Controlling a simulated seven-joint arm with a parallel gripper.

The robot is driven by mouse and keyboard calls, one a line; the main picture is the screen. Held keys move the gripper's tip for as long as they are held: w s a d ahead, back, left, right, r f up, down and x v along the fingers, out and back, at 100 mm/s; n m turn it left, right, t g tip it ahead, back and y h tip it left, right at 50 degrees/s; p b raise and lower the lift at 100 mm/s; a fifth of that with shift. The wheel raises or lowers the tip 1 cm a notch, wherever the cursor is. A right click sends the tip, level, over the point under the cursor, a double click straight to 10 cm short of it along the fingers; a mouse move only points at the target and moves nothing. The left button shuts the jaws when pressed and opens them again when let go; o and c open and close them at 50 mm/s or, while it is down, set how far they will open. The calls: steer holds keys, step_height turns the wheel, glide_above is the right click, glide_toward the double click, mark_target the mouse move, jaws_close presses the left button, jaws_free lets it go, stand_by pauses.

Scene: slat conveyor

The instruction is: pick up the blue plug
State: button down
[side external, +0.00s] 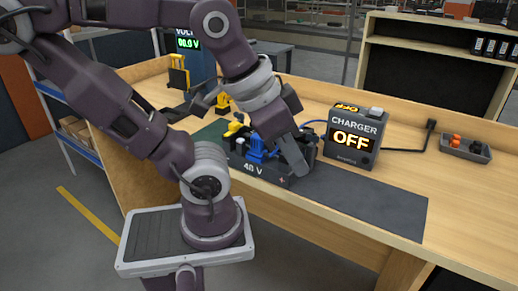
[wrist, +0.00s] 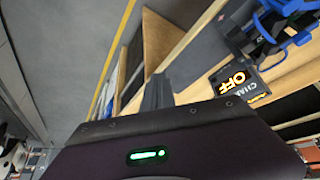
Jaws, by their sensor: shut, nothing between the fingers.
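The blue plug (side external: 257,148) sits at the top of the dark 48 V battery box (side external: 266,172) on the workbench. In the wrist view, blue parts (wrist: 266,32) show at the upper right beside the dark box, partly cut off by the frame edge. My gripper (side external: 299,168) is shut and empty. It points down at the right side of the box, to the right of the blue plug and apart from it. In the wrist view, my fingers (wrist: 158,90) are together, left of the blue parts. I cannot tell whether they touch the box.
A charger (side external: 352,138) reading OFF stands right of the box, with a blue cable toward the box and a black cable to the right. A yellow plug-like part (side external: 236,127) is behind left. A voltmeter (side external: 189,58) stands at the back. A small tray (side external: 465,150) lies right. The dark mat's right half (side external: 375,208) is clear.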

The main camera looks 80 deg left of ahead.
steer(key=c, duration=1.4)
jaws_free()
steer(key=shift+o, duration=0.2)
steer(key=n+g, duration=0.6)
steer(key=n, duration=0.3)
glide_above(256, 137)
step_height(256, 137, down, 3)
steer(key=shift+s, duration=0.15)
step_height(256, 137, down, 7)
steer(key=shift+a+r, duration=0.1)
steer(key=shift+c, duration=0.2)
